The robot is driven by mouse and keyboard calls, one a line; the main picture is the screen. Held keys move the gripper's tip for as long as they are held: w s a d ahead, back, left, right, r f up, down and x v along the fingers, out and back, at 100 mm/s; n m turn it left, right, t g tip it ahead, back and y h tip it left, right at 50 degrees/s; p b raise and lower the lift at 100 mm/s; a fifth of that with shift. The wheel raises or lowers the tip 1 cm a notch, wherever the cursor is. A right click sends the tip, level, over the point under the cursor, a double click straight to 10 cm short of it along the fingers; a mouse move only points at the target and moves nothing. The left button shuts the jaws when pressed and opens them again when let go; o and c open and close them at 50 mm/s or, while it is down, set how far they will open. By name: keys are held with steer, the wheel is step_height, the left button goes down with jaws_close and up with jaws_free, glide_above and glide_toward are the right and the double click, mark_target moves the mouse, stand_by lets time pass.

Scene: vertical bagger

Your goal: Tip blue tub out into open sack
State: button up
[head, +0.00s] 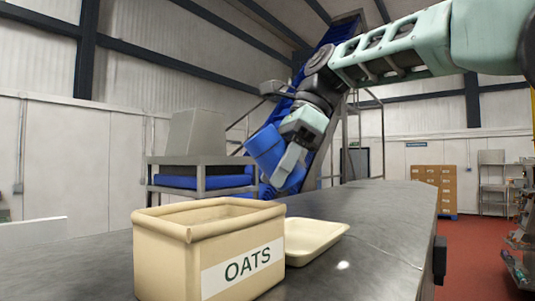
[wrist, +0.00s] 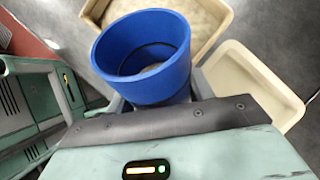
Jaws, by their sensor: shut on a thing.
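The blue tub (head: 264,150) is held in the air by my gripper (head: 286,168), above and behind the open sack in the head view. The tub leans a little, with its mouth toward the upper left. In the wrist view the tub (wrist: 146,58) shows its open mouth; a pale patch shows inside, and I cannot tell whether it is contents. The open sack (head: 165,245) is beige, box-shaped, with a rolled rim and an OATS label. It stands on the counter, and its rim also shows behind the tub in the wrist view (wrist: 222,18). The fingertips are partly hidden.
A shallow cream tray (head: 325,232) sits on the dark counter (head: 385,225) just right of the sack. A grey hopper (head: 197,132) on a frame and a sloping blue conveyor stand behind. The counter's right part is clear. Stacked cartons (head: 435,186) are far back.

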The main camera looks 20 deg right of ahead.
mark_target(282, 141)
steer(key=shift+d+h, duration=0.1)
steer(key=shift+h, duration=0.6)
steer(key=h+p, duration=0.1)
steer(key=h, duration=0.1)
steer(key=shift+d+r+h+p, duration=0.3)
steer(key=shift+r+h+p, duration=0.05)
steer(key=shift+r+h, duration=0.05)
steer(key=p, duration=0.1)
steer(key=r+h+p, duration=0.1)
steer(key=shift+d+r+g+h+p, duration=0.2)
steer(key=shift+g+h+p, duration=0.1)
steer(key=shift+p, duration=0.1)
steer(key=h+p, duration=0.1)
steer(key=r+h+p, duration=0.1)
steer(key=p, duration=0.1)
steer(key=shift+r+h+p, duration=0.25)
steer(key=shift+h+p, duration=0.05)
steer(key=shift+r+h+p, duration=0.3)
steer(key=shift+h+p, duration=0.25)
steer(key=shift+h, duration=0.05)
steer(key=shift+a+h, duration=0.2)
steer(key=shift+h, duration=0.4)
steer(key=shift+r+g+h+b, duration=0.25)
steer(key=shift+g+h+b, duration=0.05)
steer(key=shift+h, duration=0.2)
steer(key=shift+d, duration=0.15)
